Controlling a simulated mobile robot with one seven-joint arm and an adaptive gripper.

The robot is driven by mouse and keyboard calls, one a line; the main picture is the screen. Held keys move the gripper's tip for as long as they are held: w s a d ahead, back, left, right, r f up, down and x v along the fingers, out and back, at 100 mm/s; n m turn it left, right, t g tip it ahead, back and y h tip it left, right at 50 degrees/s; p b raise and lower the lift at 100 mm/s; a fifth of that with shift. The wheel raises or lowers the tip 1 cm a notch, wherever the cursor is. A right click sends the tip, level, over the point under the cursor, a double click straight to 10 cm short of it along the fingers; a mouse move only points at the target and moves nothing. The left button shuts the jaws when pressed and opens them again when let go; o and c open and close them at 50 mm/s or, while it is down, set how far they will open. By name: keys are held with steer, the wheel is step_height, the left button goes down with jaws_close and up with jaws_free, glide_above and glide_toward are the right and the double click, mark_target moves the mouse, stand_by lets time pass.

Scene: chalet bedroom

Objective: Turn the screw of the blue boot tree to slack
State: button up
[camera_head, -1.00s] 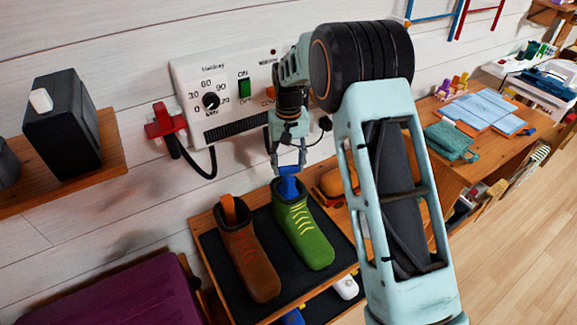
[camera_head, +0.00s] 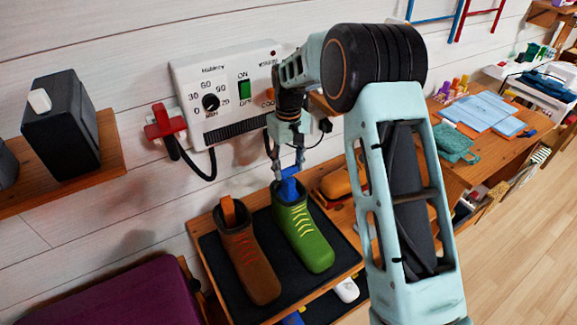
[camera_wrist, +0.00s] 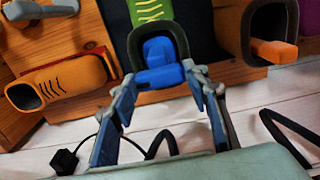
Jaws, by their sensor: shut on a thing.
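The blue boot tree (camera_head: 289,188) stands in the green boot (camera_head: 306,240), its top showing above the boot's opening. In the wrist view, its blue screw handle (camera_wrist: 160,77) lies crosswise in front of the rounded blue body (camera_wrist: 159,50). My gripper (camera_head: 289,171) points down over the green boot and is shut on the screw handle. The wrist view shows one finger at each end of the handle (camera_wrist: 161,82). The lower part of the boot tree is hidden inside the boot.
A brown boot (camera_head: 250,262) with an orange boot tree (camera_head: 228,210) stands left of the green one on a dark mat (camera_head: 217,255). An orange boot (camera_wrist: 62,82) lies on the other side. A wall unit (camera_head: 224,88) with a dial and hanging cable is behind.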

mark_target(289, 168)
steer(key=o, duration=1.2)
step_height(289, 168, up, 12)
steer(key=shift+r, duration=0.1)
